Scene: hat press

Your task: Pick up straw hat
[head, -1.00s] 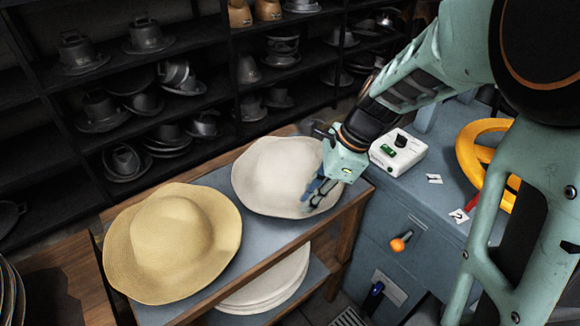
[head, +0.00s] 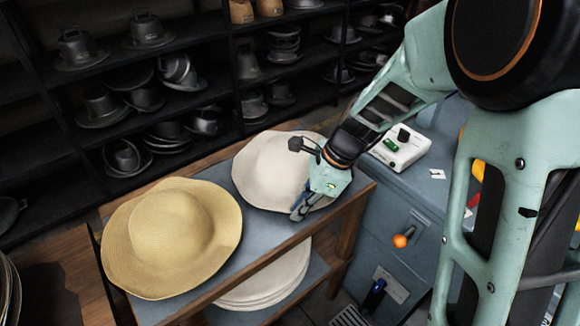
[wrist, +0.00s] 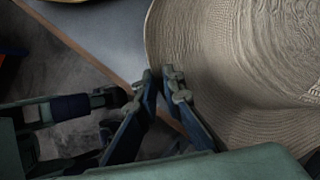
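A yellow straw hat (head: 170,232) with a wide wavy brim lies on the left of the table. A pale cream hat (head: 262,172) lies to its right; it also shows in the wrist view (wrist: 225,60), with a woven texture. My gripper (head: 298,211) is at the front right brim of the cream hat, apart from the yellow hat. In the wrist view my gripper's fingertips (wrist: 161,80) are close together at the brim edge, one finger over the brim and one just outside it. I cannot tell whether they touch or pinch it.
The hats lie on a grey-topped wooden table (head: 240,235) with a stack of pale hats (head: 265,285) on its lower shelf. A blue-grey cabinet (head: 385,215) with a white control box (head: 402,148) stands to the right. Dark shelves of metal hat forms (head: 205,122) line the back.

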